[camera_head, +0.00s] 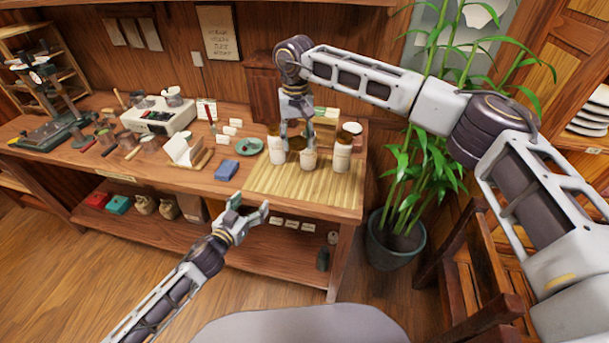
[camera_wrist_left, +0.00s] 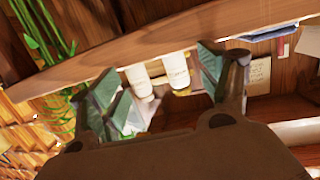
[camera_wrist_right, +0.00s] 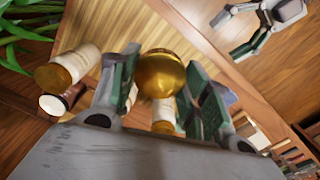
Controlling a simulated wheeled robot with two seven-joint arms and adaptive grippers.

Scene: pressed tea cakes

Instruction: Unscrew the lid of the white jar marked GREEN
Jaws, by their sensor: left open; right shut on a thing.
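Three white jars stand on the bamboo mat (camera_head: 264,187): a left jar (camera_head: 277,155), a middle jar (camera_head: 309,163) and a right jar (camera_head: 341,160). I cannot read the markings. My right gripper (camera_head: 298,140) is shut on a golden lid (camera_wrist_right: 160,75) above the mat, apart from the jars. My left gripper (camera_head: 255,208) is open and empty before the table's front edge. White jars (camera_wrist_left: 175,70) show upside down in the left wrist view.
A white device (camera_head: 158,116) stands further left. A potted plant (camera_head: 395,240) and a wooden chair (camera_head: 480,290) are at the right. The mat's front is clear.

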